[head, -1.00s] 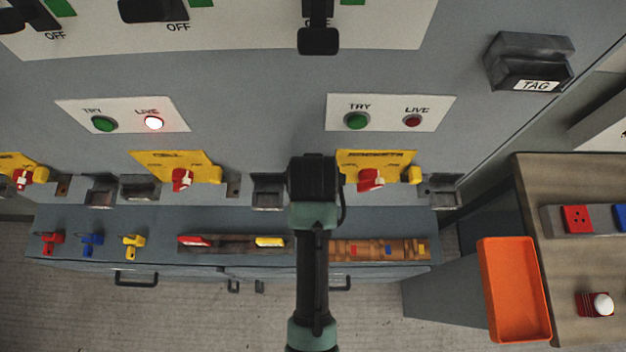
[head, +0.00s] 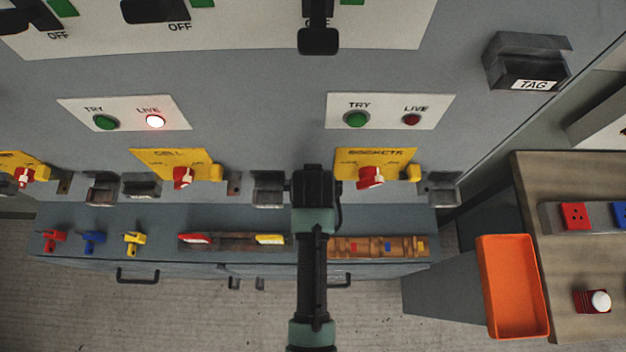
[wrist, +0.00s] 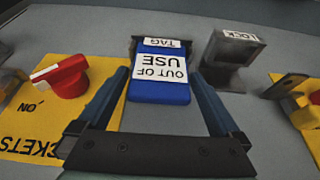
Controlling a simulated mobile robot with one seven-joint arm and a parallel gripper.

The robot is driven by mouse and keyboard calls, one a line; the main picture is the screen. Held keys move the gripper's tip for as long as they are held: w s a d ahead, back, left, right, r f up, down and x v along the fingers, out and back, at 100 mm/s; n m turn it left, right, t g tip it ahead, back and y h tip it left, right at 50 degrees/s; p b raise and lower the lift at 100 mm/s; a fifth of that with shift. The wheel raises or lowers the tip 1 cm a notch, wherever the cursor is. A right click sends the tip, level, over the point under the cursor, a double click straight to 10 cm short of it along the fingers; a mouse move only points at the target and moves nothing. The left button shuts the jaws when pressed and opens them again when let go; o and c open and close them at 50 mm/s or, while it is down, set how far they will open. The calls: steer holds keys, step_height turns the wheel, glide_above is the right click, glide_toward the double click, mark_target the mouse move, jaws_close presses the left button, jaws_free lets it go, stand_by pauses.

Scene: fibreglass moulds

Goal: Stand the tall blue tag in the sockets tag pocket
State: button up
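The tall blue tag (wrist: 160,92), with a white OUT OF USE label, is in the wrist view between my fingers. Its far end is at the dark pocket (wrist: 134,44) marked TAG, beside the yellow sockets panel (wrist: 25,125), and it looks seated there. My gripper (wrist: 158,75) is open, one finger on each side of the tag, with gaps showing. In the head view my gripper (head: 314,178) hides the tag and this pocket, just left of the sockets panel (head: 347,160).
A LOCK holder (wrist: 232,50) stands close beside the tag pocket. The red sockets switch (head: 370,178) is on the other side. Below is a ledge (head: 150,257) with coloured locks and tags. An orange tray (head: 513,290) is at the right.

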steer(key=v, duration=1.2)
steer(key=shift+r+b, duration=0.2)
steer(key=shift+b, duration=0.15)
